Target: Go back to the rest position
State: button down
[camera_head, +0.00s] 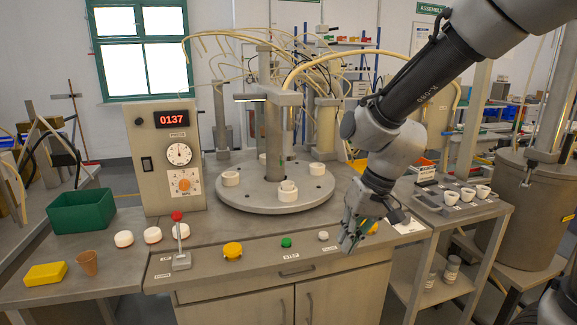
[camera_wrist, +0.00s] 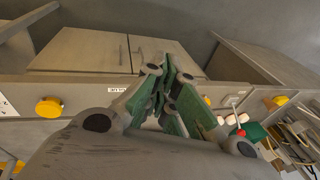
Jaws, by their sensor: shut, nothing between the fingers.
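My gripper (camera_head: 350,246) hangs in front of the right part of the bench's front edge, pointing down, with its fingers together and empty. In the wrist view its green-padded fingers (camera_wrist: 168,78) are closed against each other, with the cabinet doors beyond. My arm comes in from the upper right of the head view. The small white button (camera_head: 323,236) is just left of the gripper, and a yellow button (camera_head: 372,229) is partly hidden behind it. Whether the fingers touch the bench edge I cannot tell.
A round turntable (camera_head: 250,199) with white sockets fills the bench middle. Left are a control box reading 0137 (camera_head: 165,155), a red-knobbed lever (camera_head: 180,240), a green bin (camera_head: 82,211) and a terracotta cup (camera_head: 88,263). A side cart (camera_head: 480,212) with white cups stands right.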

jog(key=s+d+r+t+h, duration=0.1)
jog(key=s+d+r, duration=0.3)
jog(key=d, duration=0.3)
jog(key=s+d+r+m+t+h, duration=0.1)
jog(key=s+d+r, duration=0.3)
jog(key=d, duration=0.4)
jog(key=s+d+r+m+t+h, duration=0.1)
jog(key=s+d+r, duration=0.3)
jog(key=d, duration=0.4)
jog(key=shift+s+d+t+h, duration=0.2)
jog(key=shift+s+t+h, duration=0.1)
jog(key=shift+s, duration=0.2)
